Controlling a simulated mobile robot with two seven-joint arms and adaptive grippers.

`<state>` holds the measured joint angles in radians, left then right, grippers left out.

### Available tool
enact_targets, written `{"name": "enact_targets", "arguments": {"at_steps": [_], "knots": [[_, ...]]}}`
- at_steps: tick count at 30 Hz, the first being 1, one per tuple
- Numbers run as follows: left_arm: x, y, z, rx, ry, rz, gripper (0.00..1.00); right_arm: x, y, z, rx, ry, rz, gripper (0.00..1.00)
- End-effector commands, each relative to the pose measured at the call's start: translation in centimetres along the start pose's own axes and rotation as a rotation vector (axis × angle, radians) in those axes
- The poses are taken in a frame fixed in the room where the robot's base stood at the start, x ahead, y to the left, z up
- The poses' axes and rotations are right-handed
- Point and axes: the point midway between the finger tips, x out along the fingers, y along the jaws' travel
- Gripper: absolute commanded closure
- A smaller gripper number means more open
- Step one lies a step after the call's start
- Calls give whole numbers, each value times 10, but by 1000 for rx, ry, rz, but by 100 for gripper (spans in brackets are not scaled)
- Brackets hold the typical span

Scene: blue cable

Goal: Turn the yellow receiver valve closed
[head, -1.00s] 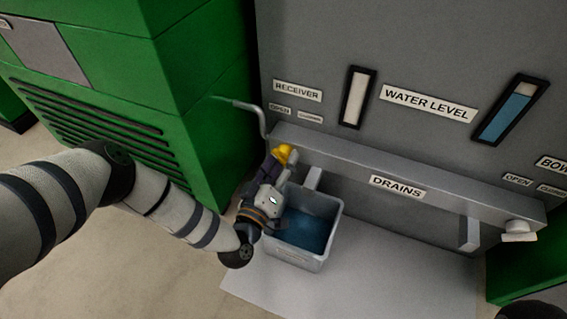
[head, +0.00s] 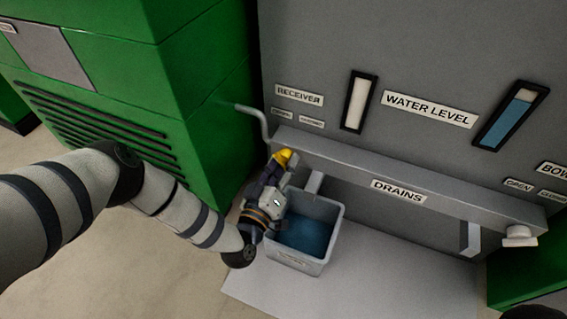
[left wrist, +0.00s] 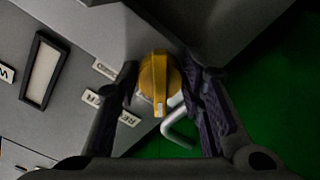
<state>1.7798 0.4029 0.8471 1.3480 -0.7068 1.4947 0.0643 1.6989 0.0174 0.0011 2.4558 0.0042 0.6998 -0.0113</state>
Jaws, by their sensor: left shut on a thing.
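The yellow receiver valve (head: 283,156) is a round knob with a raised bar, at the left end of the grey drain ledge. In the left wrist view the yellow valve (left wrist: 158,82) sits between the two dark fingers. My left gripper (head: 278,165) is shut on the valve from the front, and its fingers hide part of the knob in the head view. It also shows in the left wrist view (left wrist: 160,72), with one finger on each side of the knob. My right gripper is not in view.
The RECEIVER label (head: 299,95) has small OPEN and CLOSED labels below it. A grey bin (head: 298,263) with blue water stands under the ledge (head: 350,172). A bent grey pipe (head: 262,122) rises near the valve. A green cabinet (head: 195,110) stands close on the left.

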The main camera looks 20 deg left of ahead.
Motion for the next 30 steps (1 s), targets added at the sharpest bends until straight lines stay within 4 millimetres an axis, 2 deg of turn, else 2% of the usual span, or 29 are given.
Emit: {"name": "enact_targets", "arguments": {"at_steps": [30], "knots": [[0, -2, -2, 933, -3, 4, 92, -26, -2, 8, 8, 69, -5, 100]]}}
